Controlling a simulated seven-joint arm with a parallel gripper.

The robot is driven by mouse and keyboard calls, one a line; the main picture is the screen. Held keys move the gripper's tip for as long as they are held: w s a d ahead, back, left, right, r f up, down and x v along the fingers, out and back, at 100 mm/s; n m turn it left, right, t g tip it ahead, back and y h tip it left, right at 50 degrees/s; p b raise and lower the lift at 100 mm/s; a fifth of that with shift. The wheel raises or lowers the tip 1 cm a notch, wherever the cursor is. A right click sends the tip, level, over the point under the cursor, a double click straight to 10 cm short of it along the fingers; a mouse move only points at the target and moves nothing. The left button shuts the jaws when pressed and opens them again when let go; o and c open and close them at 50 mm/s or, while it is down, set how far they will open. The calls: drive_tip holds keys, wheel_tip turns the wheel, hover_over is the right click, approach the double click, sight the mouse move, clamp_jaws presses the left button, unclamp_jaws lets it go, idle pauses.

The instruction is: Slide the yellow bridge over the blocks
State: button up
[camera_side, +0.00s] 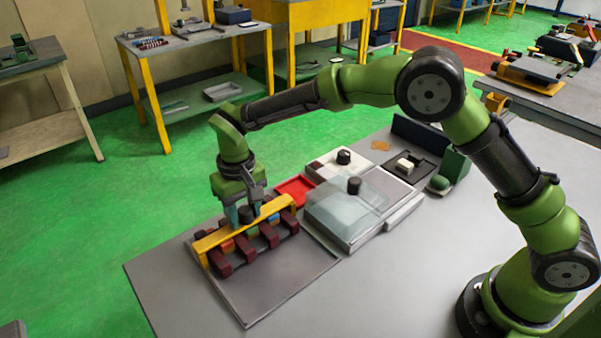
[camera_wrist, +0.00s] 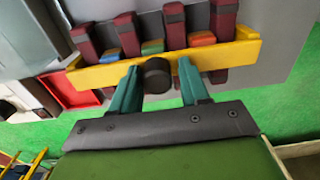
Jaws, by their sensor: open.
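The yellow bridge (camera_side: 211,241) is a long bar lying across the row of dark red blocks (camera_side: 222,263), near their far side in the side view. In the wrist view the yellow bridge (camera_wrist: 232,55) spans the picture, with dark red blocks (camera_wrist: 174,26) standing out beyond it. Small blue, orange and green pieces show between the blocks. A black round knob (camera_wrist: 157,75) sits at the bridge's middle. My gripper (camera_wrist: 157,76) has its teal fingers open, one on each side of the knob with gaps between. In the side view my gripper (camera_side: 240,213) is low over the bridge.
The blocks stand on a grey plate (camera_side: 262,299) on the table. A red tray (camera_side: 297,187) lies just behind. A box with a clear cover (camera_side: 340,212) and a black knob stands to the right. The table's front is clear.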

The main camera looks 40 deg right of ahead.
drive_tip(key=shift+d+f, duration=0.3)
drive_tip(key=shift+d, duration=0.2)
drive_tip(key=shift+a+r, duration=0.2)
drive_tip(key=shift+r, duration=1.4)
drive_tip(key=shift+a+r, duration=0.15)
drive_tip(key=shift+r, duration=1.45)
drive_tip(key=shift+s+d+f, duration=0.2)
drive_tip(key=shift+s+f, duration=0.35)
drive_tip(key=shift+f, duration=0.15)
drive_tip(key=s+d+r+m+t+y, duration=0.1)
drive_tip(key=s+d+r+m+t, duration=0.1)
drive_tip(key=s+d+r, duration=0.4)
drive_tip(key=s+d+r+m+t+y, duration=0.1)
drive_tip(key=s+d+r+t, duration=0.4)
drive_tip(key=s+d, duration=0.9)
wheel_tip(320, 180, up, 2)
drive_tip(key=shift+s+r+m, duration=0.15)
drive_tip(key=shift+s+m, duration=0.35)
drive_tip(key=shift+s, duration=0.55)
